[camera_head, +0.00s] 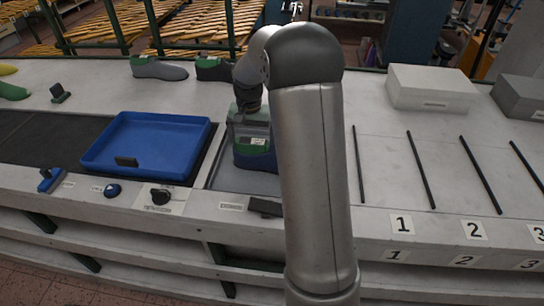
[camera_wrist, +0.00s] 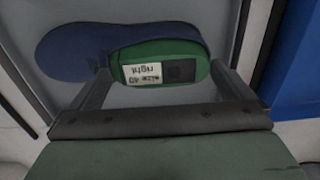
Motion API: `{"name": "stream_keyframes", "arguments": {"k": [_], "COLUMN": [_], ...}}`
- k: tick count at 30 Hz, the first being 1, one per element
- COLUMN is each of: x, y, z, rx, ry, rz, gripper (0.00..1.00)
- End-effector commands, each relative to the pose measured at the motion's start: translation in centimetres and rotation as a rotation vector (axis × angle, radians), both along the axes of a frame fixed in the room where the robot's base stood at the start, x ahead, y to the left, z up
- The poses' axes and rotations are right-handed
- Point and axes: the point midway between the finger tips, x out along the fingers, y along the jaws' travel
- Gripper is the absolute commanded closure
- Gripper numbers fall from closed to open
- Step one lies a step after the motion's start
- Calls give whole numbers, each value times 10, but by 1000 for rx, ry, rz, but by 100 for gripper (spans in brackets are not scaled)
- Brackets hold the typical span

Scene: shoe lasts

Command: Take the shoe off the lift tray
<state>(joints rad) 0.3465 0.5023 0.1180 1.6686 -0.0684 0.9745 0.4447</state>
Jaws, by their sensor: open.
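The shoe last (camera_head: 257,161), dark blue with a green top, rests on the grey lift tray (camera_head: 226,181) in the head view. In the wrist view the shoe last (camera_wrist: 85,52) lies sideways, toe to the left. A white label on its green top reads upside down, "size 40 right". My gripper (camera_wrist: 160,88) is open above it, one finger on each side of the green part. In the head view my gripper (camera_head: 250,128) is over the shoe, and my arm hides the tray's right part. Whether the fingers touch the shoe I cannot tell.
A blue tray (camera_head: 196,169) stands left of the lift tray. A black block (camera_head: 265,207) sits at the front edge. Dark bars (camera_head: 421,170) and numbered slots are to the right, with a white box (camera_head: 432,88) behind. More lasts (camera_head: 158,69) stand at the back.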

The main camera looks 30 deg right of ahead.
Motion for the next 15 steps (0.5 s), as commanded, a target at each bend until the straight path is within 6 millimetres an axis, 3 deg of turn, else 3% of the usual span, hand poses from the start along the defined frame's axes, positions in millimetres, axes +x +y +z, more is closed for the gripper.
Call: {"name": "stream_keyframes", "arguments": {"k": [4,12,13,15], "x": [0,0,0,0], "y": [0,0,0,0], "z": [0,0,0,-1], "rx": [0,1,1,1], "ry": [0,0,0,0], "rz": [0,0,0,-1], "gripper": [0,75,80,80]}}
